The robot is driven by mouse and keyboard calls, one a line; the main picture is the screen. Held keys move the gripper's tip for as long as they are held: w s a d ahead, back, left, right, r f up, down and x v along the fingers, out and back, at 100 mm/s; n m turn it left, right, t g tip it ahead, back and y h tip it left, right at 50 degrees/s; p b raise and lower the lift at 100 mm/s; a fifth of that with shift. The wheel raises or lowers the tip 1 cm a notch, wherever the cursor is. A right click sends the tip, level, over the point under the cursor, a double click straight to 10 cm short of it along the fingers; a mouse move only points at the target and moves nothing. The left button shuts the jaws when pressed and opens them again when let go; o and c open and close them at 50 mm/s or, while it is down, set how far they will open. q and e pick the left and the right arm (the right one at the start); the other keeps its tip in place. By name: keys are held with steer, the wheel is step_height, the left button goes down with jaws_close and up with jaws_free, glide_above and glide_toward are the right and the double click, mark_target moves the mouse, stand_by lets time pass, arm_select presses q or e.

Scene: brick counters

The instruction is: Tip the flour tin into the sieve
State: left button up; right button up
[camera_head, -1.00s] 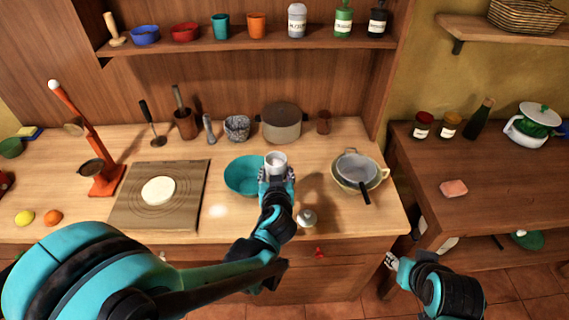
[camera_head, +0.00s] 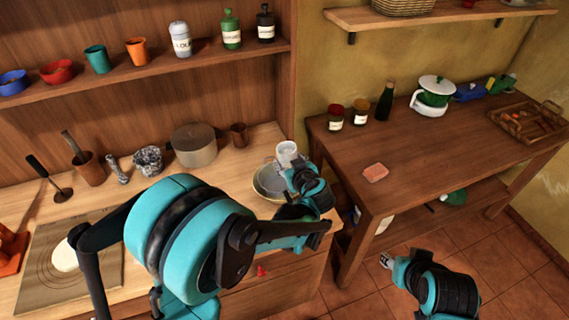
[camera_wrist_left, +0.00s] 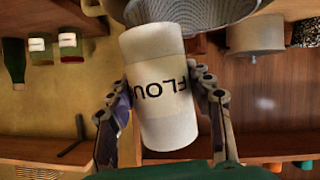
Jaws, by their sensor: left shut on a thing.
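My left gripper (camera_head: 304,176) is shut on the white flour tin (camera_head: 287,150). In the left wrist view, both fingers of the left gripper (camera_wrist_left: 165,112) hold the tin's sides and its lettering shows (camera_wrist_left: 160,85). The grey mesh sieve (camera_head: 268,182) rests on a pale bowl (camera_head: 262,197) at the counter's right end, partly hidden by the gripper. The tin is at the sieve's upper right side. In the left wrist view, the tin's far end overlaps the sieve (camera_wrist_left: 205,14); I cannot tell its exact tilt. My right gripper (camera_head: 386,260) is low over the floor, its opening unclear.
A pot (camera_head: 194,146) and brown cup (camera_head: 239,134) stand behind the sieve. My left arm hides much of the counter.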

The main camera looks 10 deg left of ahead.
mark_target(294, 152)
arm_select(q)
steer(key=shift+w+d+r, duration=0.1)
steer(key=shift+d, duration=0.05)
steer(key=shift+d+r+n+h+p, duration=0.15)
steer(key=shift+d+n+h+p, duration=0.05)
steer(key=shift+n+h+p, duration=0.4)
steer(key=shift+d+r+n+h+p, duration=0.2)
steer(key=shift+n+h+p, duration=0.25)
steer(key=shift+p, duration=0.2)
steer(key=shift+w+d+n+h+p, duration=0.1)
steer(key=shift+d+n+h+p, duration=0.25)
steer(key=shift+n+h, duration=0.25)
steer(key=shift+d+f+n+t+h, duration=0.1)
steer(key=shift+d+n+t+h, duration=0.25)
steer(key=shift+n+h, duration=0.3)
steer(key=shift+a+r+n+t+h+p, duration=0.1)
steer(key=shift+r+n+t+h+p, duration=0.15)
steer(key=shift+r+n+h+p, duration=0.35)
steer(key=shift+w+r+n+t+h, duration=0.15)
steer(key=shift+n+t+h, duration=0.35)
steer(key=shift+n+h, duration=0.6)
steer(key=shift+a+r+n+t+h+b, duration=0.3)
steer(key=shift+r+n+h+b, duration=0.25)
steer(key=shift+n+h+b, duration=0.35)
steer(key=shift+s+a+r+n+t+b, duration=0.2)
steer(key=shift+r+n+t+b, duration=0.1)
steer(key=shift+r+n+b, duration=0.25)
steer(key=shift+d, duration=0.1)
